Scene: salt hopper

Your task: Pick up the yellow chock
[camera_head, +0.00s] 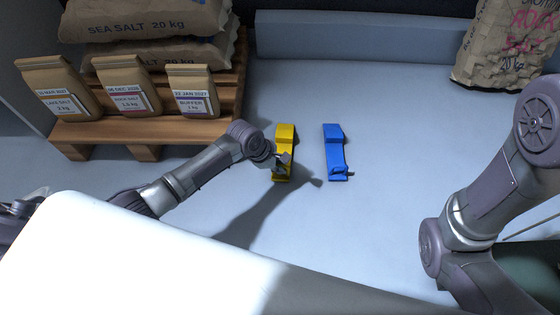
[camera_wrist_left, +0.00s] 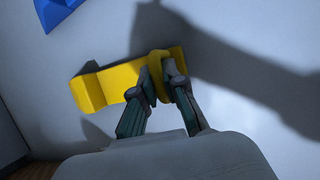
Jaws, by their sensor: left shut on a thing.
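The yellow chock (camera_head: 285,138) lies on the pale floor near the middle of the head view, with its raised end toward the back. My left gripper (camera_head: 281,163) is at its near end. In the left wrist view the yellow chock (camera_wrist_left: 118,82) passes behind my left gripper (camera_wrist_left: 164,72), whose two fingers are closed on the loop-like handle at one end. I cannot tell whether the chock is clear of the floor. My right arm shows at the right of the head view, but its gripper is out of frame.
A blue chock (camera_head: 334,150) lies just right of the yellow one; its corner (camera_wrist_left: 55,12) shows in the left wrist view. A wooden pallet (camera_head: 200,132) with several paper bags stands at the left. A large sack (camera_head: 505,50) stands at the back right. Floor between is clear.

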